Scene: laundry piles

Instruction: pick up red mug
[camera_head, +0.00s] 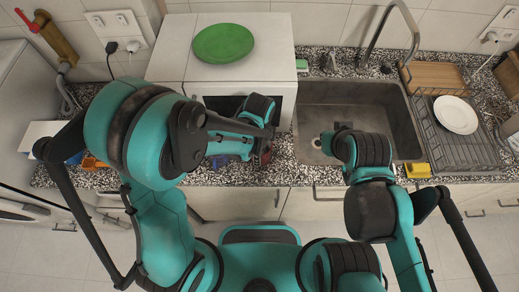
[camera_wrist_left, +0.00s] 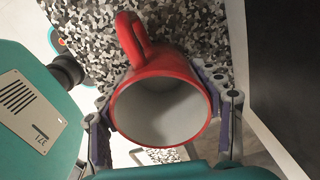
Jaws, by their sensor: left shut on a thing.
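The red mug (camera_wrist_left: 158,66) is large in the left wrist view. Its white inside faces the camera and its handle points to the top of the picture. My left gripper (camera_wrist_left: 160,88) has a finger on each side of the mug and is shut on it. Speckled countertop shows behind the mug; whether the mug still touches it I cannot tell. In the head view the mug is mostly hidden by my left arm, with a dark red patch near the counter's front edge. My right arm reaches over the sink's front; its fingers cannot be made out.
A green plate (camera_head: 223,43) lies on a white appliance (camera_head: 270,28) at the back. The sink (camera_head: 385,95) is right of centre. A drying rack (camera_head: 475,153) with a white plate (camera_head: 456,114) and a yellow sponge (camera_head: 418,170) are at the right.

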